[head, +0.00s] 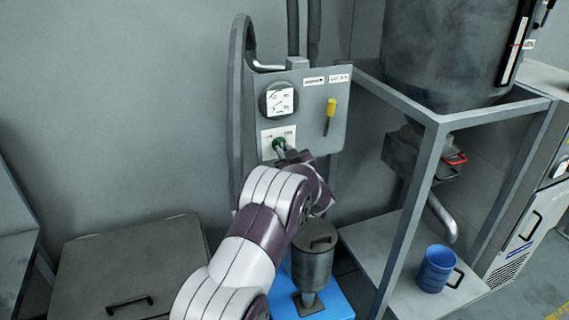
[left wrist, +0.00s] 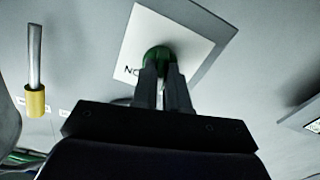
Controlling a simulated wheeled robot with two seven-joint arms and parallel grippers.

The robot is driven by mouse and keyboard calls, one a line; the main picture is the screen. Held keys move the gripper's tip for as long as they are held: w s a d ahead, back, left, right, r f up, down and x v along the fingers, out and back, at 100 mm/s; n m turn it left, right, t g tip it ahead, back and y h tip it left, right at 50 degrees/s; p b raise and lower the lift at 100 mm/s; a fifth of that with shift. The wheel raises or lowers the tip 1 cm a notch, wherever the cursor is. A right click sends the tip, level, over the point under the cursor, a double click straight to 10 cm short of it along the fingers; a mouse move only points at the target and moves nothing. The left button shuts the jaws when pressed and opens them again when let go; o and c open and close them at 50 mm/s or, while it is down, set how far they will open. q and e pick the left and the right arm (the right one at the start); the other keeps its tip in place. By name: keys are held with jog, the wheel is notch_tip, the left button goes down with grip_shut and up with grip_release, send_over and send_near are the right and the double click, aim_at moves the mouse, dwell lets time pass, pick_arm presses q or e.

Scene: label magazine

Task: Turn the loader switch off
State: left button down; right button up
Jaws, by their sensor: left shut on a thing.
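A grey control panel (head: 306,118) stands against the wall. On it a green rotary switch (head: 278,143) sits on a white label plate (head: 265,151). The switch also shows in the left wrist view (left wrist: 157,57), on its white plate (left wrist: 190,43). My left gripper (head: 283,150) reaches up to the panel, and its two fingers (left wrist: 163,75) are closed together on the green switch. The fingers hide part of the switch and of the label, so I cannot read its setting. My right gripper is not in view.
A yellow-handled lever (head: 331,107) and a round gauge (head: 280,99) are on the same panel. A grey metal frame (head: 428,155) with a hopper (head: 440,50) stands at right, a blue cup (head: 436,268) on its shelf. A grey lidded box (head: 135,270) is at left.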

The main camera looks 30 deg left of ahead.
pick_arm(q)
jog(key=shift+f+n+b, duration=0.15)
jog(key=shift+n+b, duration=1.4)
jog(key=shift+b, duration=0.05)
jog(key=shift+f+n+b, duration=0.1)
jog(key=shift+n+b, duration=1.45)
jog(key=c, duration=1.1)
grip_release()
jog(key=shift+d+r, duration=0.1)
jog(key=shift+c, duration=0.2)
jog(key=shift+s+r, duration=0.1)
jog(key=b+v, duration=0.1)
jog(key=v, duration=1.1)
jog(key=shift+s+d+b, duration=0.25)
jog(key=shift+s+b, duration=0.05)
jog(key=shift+b, duration=0.05)
